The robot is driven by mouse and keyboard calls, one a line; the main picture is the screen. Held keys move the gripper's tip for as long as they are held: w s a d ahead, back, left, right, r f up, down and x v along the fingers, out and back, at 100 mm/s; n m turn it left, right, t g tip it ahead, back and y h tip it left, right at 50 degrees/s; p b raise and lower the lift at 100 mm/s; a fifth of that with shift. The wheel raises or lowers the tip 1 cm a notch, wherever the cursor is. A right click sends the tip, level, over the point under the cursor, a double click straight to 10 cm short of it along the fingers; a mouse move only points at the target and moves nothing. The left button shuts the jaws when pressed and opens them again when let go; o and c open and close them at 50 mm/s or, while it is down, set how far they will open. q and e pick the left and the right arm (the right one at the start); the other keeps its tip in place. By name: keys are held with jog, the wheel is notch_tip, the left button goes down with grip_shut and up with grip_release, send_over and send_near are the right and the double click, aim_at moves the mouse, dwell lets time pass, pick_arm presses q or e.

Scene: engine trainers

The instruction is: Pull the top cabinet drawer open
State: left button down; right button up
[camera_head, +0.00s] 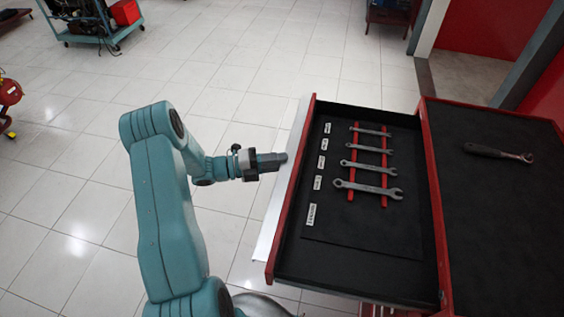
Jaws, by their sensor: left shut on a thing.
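The top drawer (281,222) of the red cabinet (434,190) is pulled out toward the left, with its black interior in view. Inside it, several wrenches (368,190) lie across two red rails on a dark mat. My left gripper (283,158) is at the drawer's front edge, about midway along it, and is shut on the drawer's front edge or handle (291,165). The exact grip is hidden by the gripper itself. My right gripper is out of view.
A ratchet (498,153) lies on the cabinet's black top at the right. A teal cart (95,30) with machinery and a red box stands at the upper left. A red machine (8,95) shows at the left edge. The tiled floor left of the drawer is clear.

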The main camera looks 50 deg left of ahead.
pick_arm(q)
jog(key=shift+d+f, duration=0.1)
jog(key=shift+f, duration=0.2)
jog(key=c, duration=1)
grip_release()
jog(key=shift+r, duration=0.1)
jog(key=b+v, duration=0.3)
jog(key=v, duration=1.3)
jog(key=shift+a, duration=0.2)
jog(key=shift+s, duration=0.1)
